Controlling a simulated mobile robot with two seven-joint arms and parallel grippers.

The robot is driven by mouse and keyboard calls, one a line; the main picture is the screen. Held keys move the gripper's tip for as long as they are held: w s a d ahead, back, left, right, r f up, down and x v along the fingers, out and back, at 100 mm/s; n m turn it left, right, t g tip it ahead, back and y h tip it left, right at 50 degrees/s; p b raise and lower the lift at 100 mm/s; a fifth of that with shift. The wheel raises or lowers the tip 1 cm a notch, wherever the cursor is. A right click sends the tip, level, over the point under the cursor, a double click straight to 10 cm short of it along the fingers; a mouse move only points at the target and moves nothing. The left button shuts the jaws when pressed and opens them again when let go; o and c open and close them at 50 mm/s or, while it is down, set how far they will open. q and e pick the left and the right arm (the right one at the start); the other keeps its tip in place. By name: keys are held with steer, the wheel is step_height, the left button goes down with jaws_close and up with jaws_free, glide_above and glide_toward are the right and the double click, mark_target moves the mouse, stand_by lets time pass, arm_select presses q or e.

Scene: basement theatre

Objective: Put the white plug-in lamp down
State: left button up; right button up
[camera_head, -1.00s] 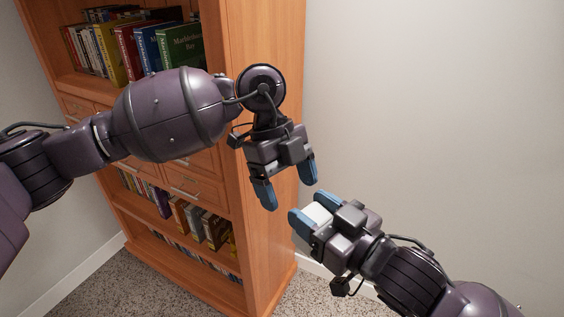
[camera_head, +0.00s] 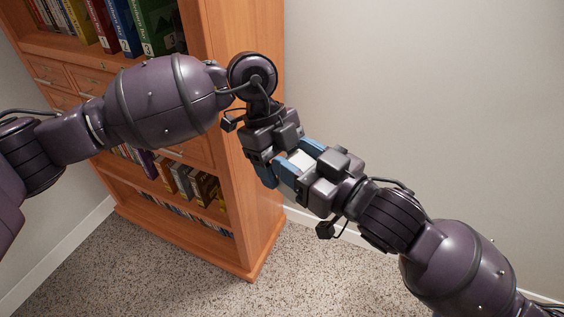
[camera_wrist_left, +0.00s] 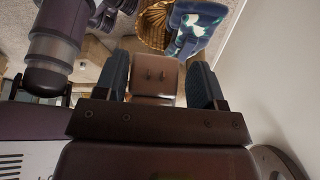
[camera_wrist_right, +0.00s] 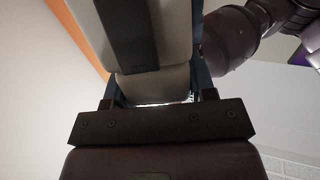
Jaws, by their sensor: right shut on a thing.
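The white plug-in lamp (camera_head: 302,159) is held in my right gripper (camera_head: 299,160), which is shut on it. It is in the air, with the two grippers facing each other. My left gripper (camera_head: 284,160) has its fingers around the lamp. In the right wrist view the lamp (camera_wrist_right: 155,86) lies between the right fingers. A dark strip crosses the pale shape above it; I cannot tell what it is.
A wooden bookcase (camera_head: 235,170) with books and drawers stands behind the left arm. A bare wall (camera_head: 430,90) is at the right. Speckled carpet (camera_head: 290,285) is below. The left wrist view shows a wicker basket (camera_wrist_left: 154,26) and blue patterned fabric (camera_wrist_left: 196,22).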

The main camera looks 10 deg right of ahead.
arm_select(q)
steer(key=c, duration=0.5)
steer(key=shift+c, duration=0.5)
arm_select(e)
steer(key=o, duration=1.1)
steer(key=s+d+f+m+g+h, duration=0.1)
steer(key=s+d+f+m+h, duration=0.1)
steer(key=s+d+f+h, duration=0.2)
steer(key=s+d+f+m+g+h, duration=0.1)
steer(key=s+d+f, duration=0.5)
steer(key=f, duration=1.2)
steer(key=s+d+f+m+h, duration=0.4)
steer(key=s+d+f+h, duration=0.1)
steer(key=d+f, duration=0.5)
steer(key=shift+s+d+f+g+h, duration=0.1)
steer(key=shift+d+f+g+h, duration=0.3)
steer(key=shift+f+h, duration=0.35)
